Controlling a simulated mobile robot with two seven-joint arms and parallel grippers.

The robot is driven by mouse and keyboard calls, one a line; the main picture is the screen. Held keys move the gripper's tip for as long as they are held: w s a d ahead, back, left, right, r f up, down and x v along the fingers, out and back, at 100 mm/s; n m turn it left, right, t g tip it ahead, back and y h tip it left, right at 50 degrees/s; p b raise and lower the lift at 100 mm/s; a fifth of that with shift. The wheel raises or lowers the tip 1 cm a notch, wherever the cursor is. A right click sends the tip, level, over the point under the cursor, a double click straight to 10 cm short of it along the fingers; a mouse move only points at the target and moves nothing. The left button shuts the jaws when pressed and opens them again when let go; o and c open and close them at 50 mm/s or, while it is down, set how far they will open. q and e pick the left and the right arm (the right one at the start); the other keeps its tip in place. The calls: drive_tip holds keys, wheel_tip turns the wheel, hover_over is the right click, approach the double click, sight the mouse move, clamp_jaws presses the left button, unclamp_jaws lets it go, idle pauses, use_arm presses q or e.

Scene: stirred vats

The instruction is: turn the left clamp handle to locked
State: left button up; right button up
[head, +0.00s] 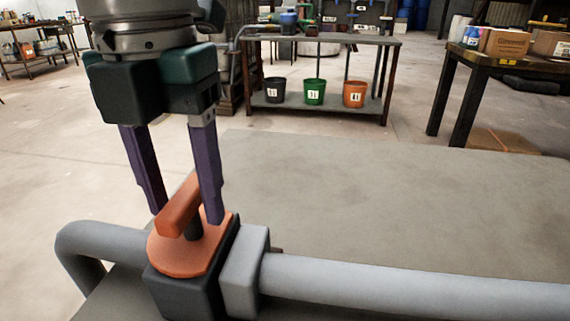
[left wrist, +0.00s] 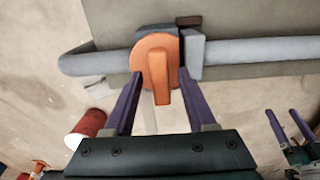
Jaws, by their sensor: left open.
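The clamp handle (head: 180,208) is an orange bar above an orange round plate (head: 183,262) on a dark block on the grey pipe. In the left wrist view the handle (left wrist: 161,90) points down the picture, across the pipe's line. My left gripper (head: 187,215) is open, pointing down over the clamp, its purple fingers on either side of the handle. In the left wrist view gaps show between handle and fingers; touch is not clear. My right gripper (left wrist: 281,110) shows at the right of the left wrist view, its fingers apart and empty.
The grey pipe (head: 400,284) runs along the near edge of a bare grey table (head: 400,190). A far bench holds black, green and orange buckets (head: 314,92) on its shelf. Boxes (head: 505,42) stand on a table at right. A red cylinder (left wrist: 86,126) shows at left.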

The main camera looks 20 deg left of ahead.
use_arm(q)
drive_tip(key=shift+f, duration=0.5)
drive_tip(key=shift+c, duration=0.3)
clamp_jaws()
